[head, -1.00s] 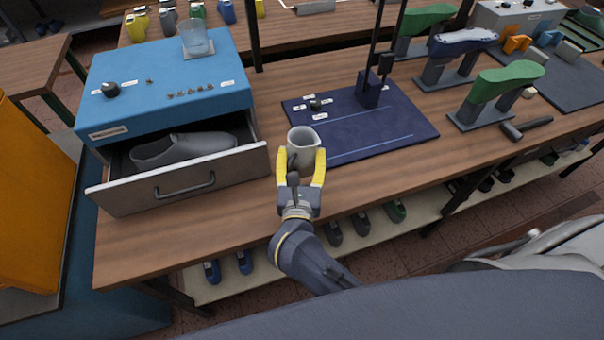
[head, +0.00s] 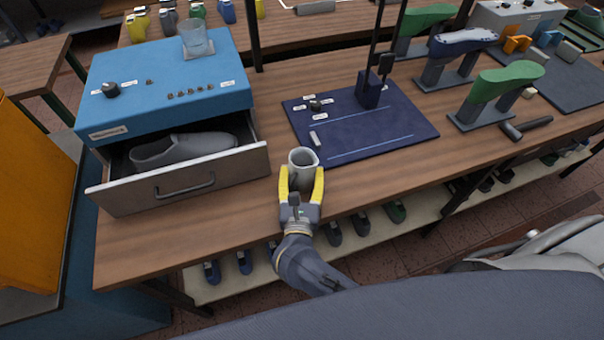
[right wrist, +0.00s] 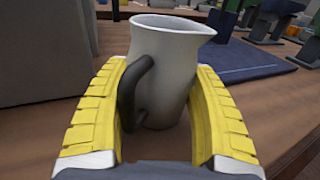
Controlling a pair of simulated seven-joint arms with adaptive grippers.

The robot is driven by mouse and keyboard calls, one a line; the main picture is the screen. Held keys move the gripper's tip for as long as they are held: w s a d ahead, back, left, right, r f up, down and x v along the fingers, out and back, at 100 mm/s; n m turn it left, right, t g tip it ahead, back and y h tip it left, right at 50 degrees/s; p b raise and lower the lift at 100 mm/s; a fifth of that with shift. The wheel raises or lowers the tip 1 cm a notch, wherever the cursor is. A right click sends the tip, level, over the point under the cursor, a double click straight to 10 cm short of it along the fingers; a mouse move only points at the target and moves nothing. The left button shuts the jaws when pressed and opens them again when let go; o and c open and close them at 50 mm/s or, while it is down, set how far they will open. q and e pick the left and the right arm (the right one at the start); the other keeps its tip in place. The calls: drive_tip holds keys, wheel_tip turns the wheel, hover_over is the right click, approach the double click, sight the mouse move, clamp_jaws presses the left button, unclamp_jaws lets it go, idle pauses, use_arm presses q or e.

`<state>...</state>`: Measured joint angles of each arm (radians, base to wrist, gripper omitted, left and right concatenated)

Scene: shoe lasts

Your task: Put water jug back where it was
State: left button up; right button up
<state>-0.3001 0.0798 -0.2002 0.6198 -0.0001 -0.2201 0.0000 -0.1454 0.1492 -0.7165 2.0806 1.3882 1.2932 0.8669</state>
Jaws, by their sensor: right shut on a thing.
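The water jug (head: 303,159) is light grey with a dark handle. It stands upright at the wooden workbench's front part, just in front of the dark blue mat. My right gripper (head: 301,182), with yellow fingers, is shut on the jug from the front side. In the right wrist view the jug (right wrist: 172,65) is between the two yellow fingers, its handle toward me and its spout to the right. I cannot tell whether its base touches the bench. My left gripper is not in view.
A blue cabinet (head: 160,85) with an open drawer (head: 190,178) holding a grey shoe last (head: 180,149) stands left of the jug. A clear beaker (head: 196,38) sits on the cabinet. The dark blue mat (head: 385,140) lies behind the jug.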

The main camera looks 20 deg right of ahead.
sight(301, 182)
drive_tip(key=shift+f, duration=0.1)
drive_tip(key=o, duration=1.3)
drive_tip(key=shift+o, duration=0.2)
drive_tip(key=shift+v, duration=3.75)
